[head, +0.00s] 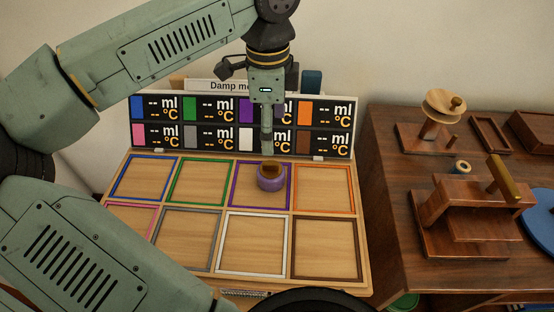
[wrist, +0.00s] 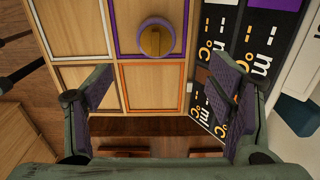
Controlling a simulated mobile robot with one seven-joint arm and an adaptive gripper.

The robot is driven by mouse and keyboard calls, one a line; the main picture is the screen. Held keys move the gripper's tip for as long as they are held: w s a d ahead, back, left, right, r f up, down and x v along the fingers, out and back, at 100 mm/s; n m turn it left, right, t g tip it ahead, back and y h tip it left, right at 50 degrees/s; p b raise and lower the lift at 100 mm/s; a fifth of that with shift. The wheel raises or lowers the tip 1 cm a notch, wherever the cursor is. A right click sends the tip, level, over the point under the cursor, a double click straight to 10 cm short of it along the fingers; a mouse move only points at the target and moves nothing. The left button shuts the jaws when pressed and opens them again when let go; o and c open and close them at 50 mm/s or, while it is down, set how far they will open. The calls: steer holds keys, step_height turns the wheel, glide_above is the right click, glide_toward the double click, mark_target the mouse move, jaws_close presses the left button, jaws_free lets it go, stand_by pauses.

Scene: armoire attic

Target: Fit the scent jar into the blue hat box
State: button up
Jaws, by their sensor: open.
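A small round purple jar (head: 271,182) with a golden-brown top sits upright in the purple-framed square of a wooden board; I take it to be the scent jar. It also shows in the wrist view (wrist: 156,38), beyond my fingertips. My gripper (head: 266,150) points down above the board, just behind and over the jar, apart from it. In the wrist view my gripper (wrist: 163,90) is open, with nothing between its fingers. A blue round object (head: 538,232) is cut off at the right edge; I cannot tell whether it is the blue hat box.
The board (head: 232,209) has several coloured square frames, the others empty. A black display panel (head: 180,123) stands behind it. To the right, a dark wooden cabinet top (head: 390,165) holds wooden stands (head: 475,215), a small ring (head: 462,167) and trays (head: 490,134).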

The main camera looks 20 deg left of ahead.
glide_above(271, 163)
step_height(271, 163, down, 5)
steer(key=shift+a+r+p, duration=0.1)
steer(key=shift+a+p, duration=0.05)
steer(key=shift+p, duration=0.2)
steer(key=shift+f+p, duration=0.85)
steer(key=shift+f, duration=2.1)
steer(key=shift+c, duration=0.5)
steer(key=shift+r, duration=0.1)
steer(key=c, duration=1.6)
step_height(271, 163, up, 10)
steer(key=shift+b, duration=0.9)
